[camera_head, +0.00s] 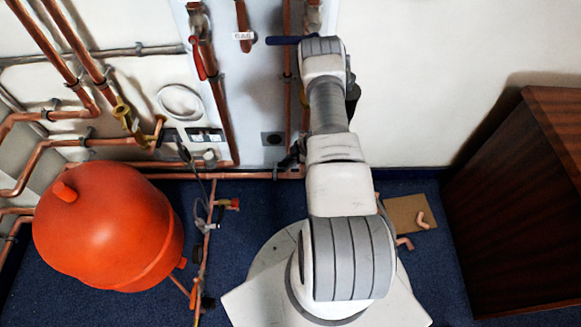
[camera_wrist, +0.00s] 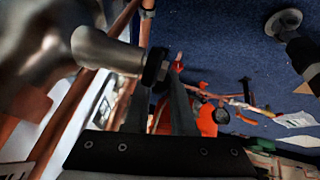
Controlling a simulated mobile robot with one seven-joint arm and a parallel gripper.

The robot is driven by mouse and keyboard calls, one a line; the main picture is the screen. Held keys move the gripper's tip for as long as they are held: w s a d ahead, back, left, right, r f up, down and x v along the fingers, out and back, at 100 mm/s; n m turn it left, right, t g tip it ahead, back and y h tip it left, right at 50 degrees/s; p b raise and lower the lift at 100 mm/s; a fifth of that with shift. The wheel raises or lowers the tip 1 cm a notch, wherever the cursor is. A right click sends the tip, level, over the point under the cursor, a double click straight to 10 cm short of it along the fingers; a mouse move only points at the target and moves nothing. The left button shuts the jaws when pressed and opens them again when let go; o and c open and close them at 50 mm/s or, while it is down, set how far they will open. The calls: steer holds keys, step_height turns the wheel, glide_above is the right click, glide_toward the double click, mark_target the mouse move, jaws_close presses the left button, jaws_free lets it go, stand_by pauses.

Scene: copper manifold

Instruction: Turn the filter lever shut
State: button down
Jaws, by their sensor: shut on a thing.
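In the wrist view, my gripper (camera_wrist: 163,88) reaches up from the bottom with its two dark fingers. It is shut on a dark lever (camera_wrist: 155,66) beside the end of a silver cylindrical fitting (camera_wrist: 105,52). I take this dark piece to be the filter lever; its far part is hidden by the fingers. In the head view, my arm reaches up to the wall and covers my gripper and the held part. A blue lever (camera_head: 284,40) shows just left of my wrist there; whether it is the held one I cannot tell.
Copper pipes run along the wall, with a red lever (camera_head: 197,60) on one. An orange tank (camera_head: 105,225) stands at left. A wooden cabinet (camera_head: 520,200) stands at right. A piece of cardboard (camera_head: 405,212) lies on the blue floor (camera_head: 430,270). The wall right of my arm is clear.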

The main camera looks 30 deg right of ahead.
steer(key=shift+a+r+y, duration=0.1)
steer(key=shift+r+y, duration=0.1)
steer(key=shift+y, duration=0.1)
steer(key=c, duration=0.8)
jaws_free()
steer(key=shift+o, duration=0.2)
